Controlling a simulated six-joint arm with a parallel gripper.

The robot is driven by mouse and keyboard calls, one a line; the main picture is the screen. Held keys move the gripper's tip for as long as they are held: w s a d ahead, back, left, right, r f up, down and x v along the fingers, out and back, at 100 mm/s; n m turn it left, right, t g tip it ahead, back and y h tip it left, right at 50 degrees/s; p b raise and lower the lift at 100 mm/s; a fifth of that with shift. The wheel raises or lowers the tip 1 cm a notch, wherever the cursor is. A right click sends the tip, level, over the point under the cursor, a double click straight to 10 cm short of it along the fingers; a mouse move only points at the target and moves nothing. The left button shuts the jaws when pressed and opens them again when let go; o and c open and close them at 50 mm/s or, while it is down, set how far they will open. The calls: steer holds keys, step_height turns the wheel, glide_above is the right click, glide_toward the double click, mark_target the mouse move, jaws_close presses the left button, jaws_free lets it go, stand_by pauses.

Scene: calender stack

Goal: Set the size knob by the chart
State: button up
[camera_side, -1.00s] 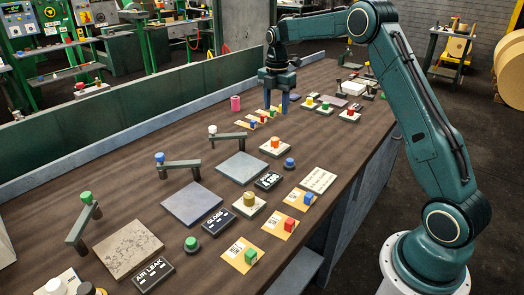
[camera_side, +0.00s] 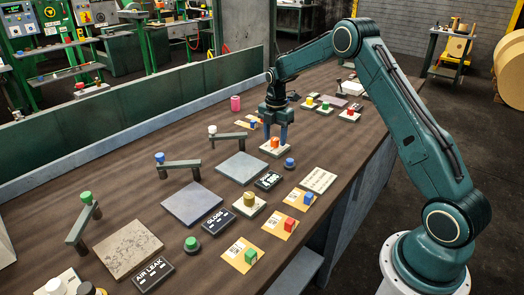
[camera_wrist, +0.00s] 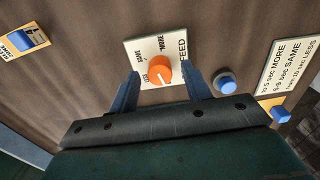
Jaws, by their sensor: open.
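An orange knob (camera_wrist: 159,69) sits on a white plate (camera_wrist: 147,47) marked LESS, SAME, MORE and FEED in the wrist view. A white line on the knob runs toward the lower side of that picture, away from MORE. My gripper (camera_wrist: 162,76) is open, with one blue finger on each side of the knob. I cannot tell whether the fingers touch it. In the side view my gripper (camera_side: 275,143) is low over the same knob (camera_side: 275,142). The chart card (camera_wrist: 291,78) lists seconds ranges for MORE, SAME and LESS; it also lies at the right in the side view (camera_side: 318,180).
A blue button (camera_wrist: 227,84) stands close to the right finger. A yellow knob (camera_side: 250,199) on its own plate is nearer the camera. Yellow cards with coloured blocks (camera_side: 289,225) line the bench edge. Grey pads (camera_side: 242,167) and small posts with arms (camera_side: 180,164) stand left.

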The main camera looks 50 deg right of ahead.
steer(key=shift+c, duration=0.5)
steer(key=c, duration=0.9)
